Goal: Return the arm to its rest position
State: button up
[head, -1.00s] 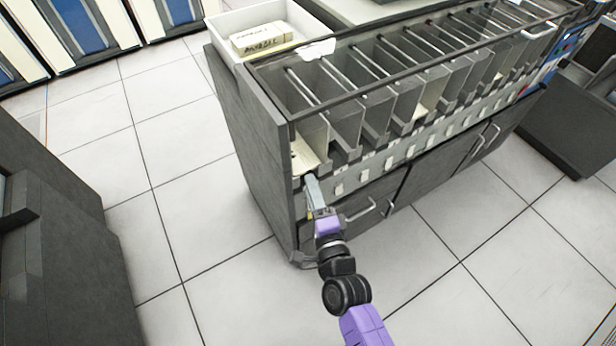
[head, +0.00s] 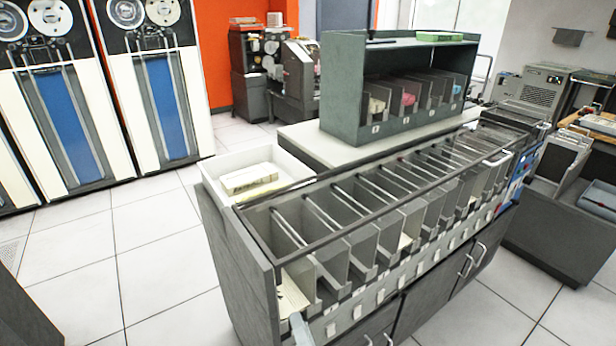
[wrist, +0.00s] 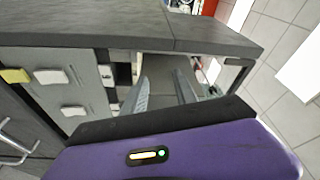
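My gripper (wrist: 164,82) shows in the wrist view as two grey fingers standing apart, with nothing seen between them. It is close to the near end of the grey card sorter cabinet (wrist: 95,34). In the head view only a pale tip of my gripper (head: 300,329) shows at the bottom edge, by the sorter's nearest pocket. The rest of my arm is out of that view. Cream cards (head: 291,297) lie in that nearest pocket, apart from the visible tip.
The long sorter (head: 240,262) has a row of pockets under rails. A white tray (head: 215,168) on its top holds a card stack (head: 249,178). A green-grey shelf rack (head: 345,85) stands behind. Tiled floor (head: 160,265) is clear at left.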

jog(key=s+d+r+n+g+h, duration=0.1)
jog(key=s+d+r+n+h, duration=0.1)
jog(key=s+d, duration=0.5)
jog(key=s+d+r+n+g+h, duration=0.1)
jog(key=s+d+n, duration=0.4)
jog(key=s, duration=1.2)
jog(key=s+d+r+n+g+h, duration=0.1)
jog(key=s+d+r+n+h, duration=0.2)
jog(key=s+d, duration=0.6)
jog(key=s+r, duration=0.2)
jog(key=s, duration=0.1)
jog(key=shift+s+d+r+n, duration=0.2)
jog(key=shift+s+n, duration=0.1)
jog(key=shift+s, duration=0.1)
jog(key=shift+o, duration=0.3)
